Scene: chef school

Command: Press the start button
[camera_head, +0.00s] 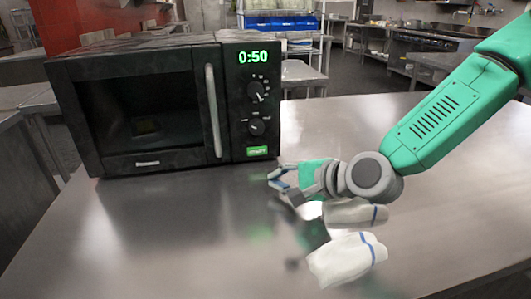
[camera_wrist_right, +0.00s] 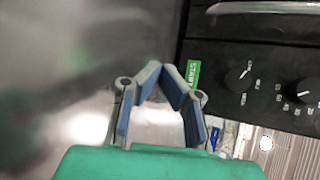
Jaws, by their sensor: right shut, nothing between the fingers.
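A black microwave (camera_head: 184,110) stands on a steel table, its door shut and its green display reading 0:50. The green start button (camera_head: 257,151) is at the bottom right of its front, below two knobs. My right gripper (camera_head: 272,180) is just in front of and below the button, apart from it in the head view. In the right wrist view the gripper (camera_wrist_right: 160,68) has its fingertips together with nothing between them. The start button (camera_wrist_right: 193,73) shows right beside the fingertips there; whether they touch it I cannot tell. My left gripper is not in view.
The steel table top (camera_head: 150,235) is clear at the front left. Shelves and other counters stand well behind.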

